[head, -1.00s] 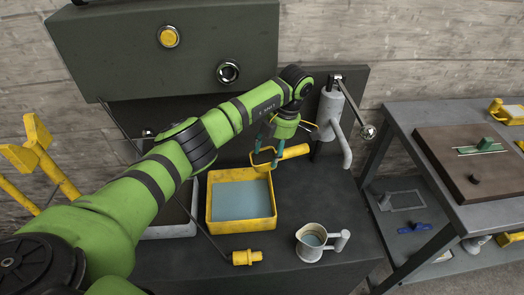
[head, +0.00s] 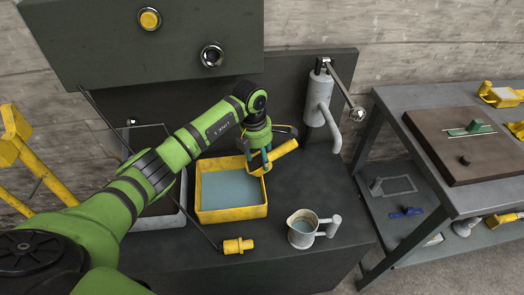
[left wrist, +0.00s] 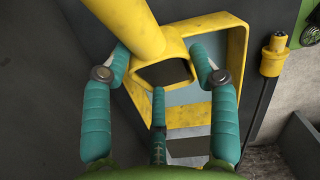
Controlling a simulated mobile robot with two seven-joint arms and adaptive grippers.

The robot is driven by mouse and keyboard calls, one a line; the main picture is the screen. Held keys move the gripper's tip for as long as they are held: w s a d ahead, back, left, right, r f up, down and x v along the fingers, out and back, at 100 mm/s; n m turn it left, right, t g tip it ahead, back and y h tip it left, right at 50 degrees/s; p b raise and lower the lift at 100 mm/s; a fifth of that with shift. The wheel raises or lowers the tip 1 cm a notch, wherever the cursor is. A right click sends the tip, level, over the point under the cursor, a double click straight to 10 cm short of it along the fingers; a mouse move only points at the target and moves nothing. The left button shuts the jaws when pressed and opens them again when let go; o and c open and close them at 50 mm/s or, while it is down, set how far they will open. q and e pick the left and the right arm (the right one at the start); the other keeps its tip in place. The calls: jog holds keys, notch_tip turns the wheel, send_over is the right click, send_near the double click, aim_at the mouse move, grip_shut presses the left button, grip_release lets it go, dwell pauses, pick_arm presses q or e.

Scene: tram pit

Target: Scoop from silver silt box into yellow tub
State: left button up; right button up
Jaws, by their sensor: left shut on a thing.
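The yellow tub (head: 204,214) stands on the dark bench in the head view, with a pale blue-grey inside. The silver silt box (head: 160,222) is left of it, largely hidden behind my left arm. My left gripper (head: 262,162) is shut on a yellow scoop (head: 284,152) at the tub's back right corner. In the left wrist view the scoop's square, hollow part (left wrist: 162,72) sits between my fingers, with the tub (left wrist: 238,65) behind it. I cannot tell whether the scoop touches the tub or holds anything. My right gripper is not in view.
A grey jug (head: 303,230) with liquid stands right of the tub. A yellow fitting (head: 238,245) on a thin rod lies in front. A grey tap (head: 322,100) with a lever rises behind. A side table (head: 390,103) with a brown board stands at right.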

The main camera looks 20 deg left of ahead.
pick_arm(q)
jog(key=shift+d+r, duration=0.1)
dwell(0.3)
jog(key=shift+f+b, duration=0.35)
jog(key=shift+f, duration=0.05)
jog(key=shift+s+a+r+t, duration=0.15)
jog(key=shift+a+r+t, duration=0.05)
jog(key=shift+a+t, duration=0.1)
jog(key=shift+s+a+r+t+h, duration=0.15)
jog(key=shift+s+t+h, duration=0.2)
jog(key=shift+h, duration=0.45)
jog(key=shift+a+t+b, duration=0.1)
jog(key=shift+t+b, duration=0.15)
jog(key=shift+b, duration=0.1)
jog(key=shift+r+h, duration=0.3)
jog(key=shift+h, duration=0.2)
